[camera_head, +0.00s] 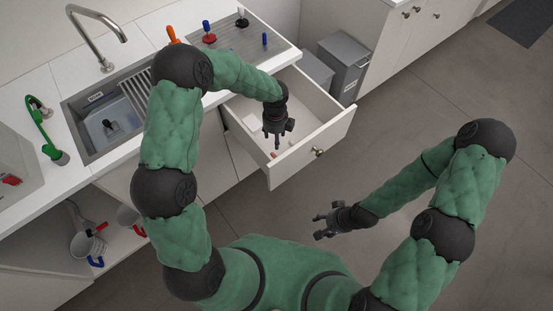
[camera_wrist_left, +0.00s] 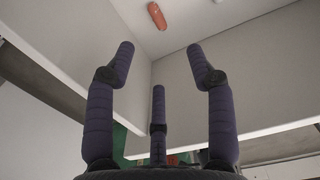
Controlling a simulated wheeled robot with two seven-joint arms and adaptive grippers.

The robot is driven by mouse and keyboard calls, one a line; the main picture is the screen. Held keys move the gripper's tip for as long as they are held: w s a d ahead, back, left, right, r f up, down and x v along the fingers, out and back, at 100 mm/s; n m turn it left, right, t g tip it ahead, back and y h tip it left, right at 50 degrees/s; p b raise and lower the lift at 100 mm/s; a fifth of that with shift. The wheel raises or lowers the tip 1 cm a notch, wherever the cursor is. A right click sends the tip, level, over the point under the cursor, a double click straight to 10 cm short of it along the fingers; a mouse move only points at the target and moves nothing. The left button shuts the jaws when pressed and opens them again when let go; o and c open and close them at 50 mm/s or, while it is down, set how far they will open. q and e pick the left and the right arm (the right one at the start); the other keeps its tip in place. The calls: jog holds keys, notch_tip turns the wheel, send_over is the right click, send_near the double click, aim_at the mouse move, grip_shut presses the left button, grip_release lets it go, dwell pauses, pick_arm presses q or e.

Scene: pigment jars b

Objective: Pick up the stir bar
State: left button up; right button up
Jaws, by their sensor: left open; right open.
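A small orange-red capsule-shaped piece, which looks like the stir bar (camera_wrist_left: 157,15), lies on the pale drawer floor at the top of the left wrist view. In the head view a small reddish spot (camera_head: 274,154) near the drawer front may be the same piece. My left gripper (camera_head: 277,138) is over the open drawer (camera_head: 327,137), fingers pointing down. Its spread fingers (camera_wrist_left: 160,75) are open and empty, apart from the piece. My right gripper (camera_head: 322,222) is open and empty over the floor, outside the drawer.
The drawer walls stand close around my left gripper. The counter above holds a sink (camera_head: 108,125), a tap (camera_head: 98,38) and a ribbed draining area with red, blue and black upright items (camera_head: 208,33). Grey bins (camera_head: 343,66) stand beyond the drawer.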

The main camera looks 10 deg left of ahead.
pick_arm(q)
notch_tip(320, 180, down, 3)
jog(key=b, duration=0.4)
send_over(274, 156)
jog(key=f, duration=0.5)
jog(key=shift+d+f, duration=0.3)
jog(key=shift+f, duration=0.05)
jog(key=f, duration=0.1)
jog(key=f+b, duration=0.1)
jog(key=f, duration=0.1)
jog(key=f+b, duration=0.1)
jog(key=f, duration=0.1)
jog(key=shift+s+a, duration=0.15)
jog(key=shift+s, duration=0.2)
jog(key=c, duration=0.8)
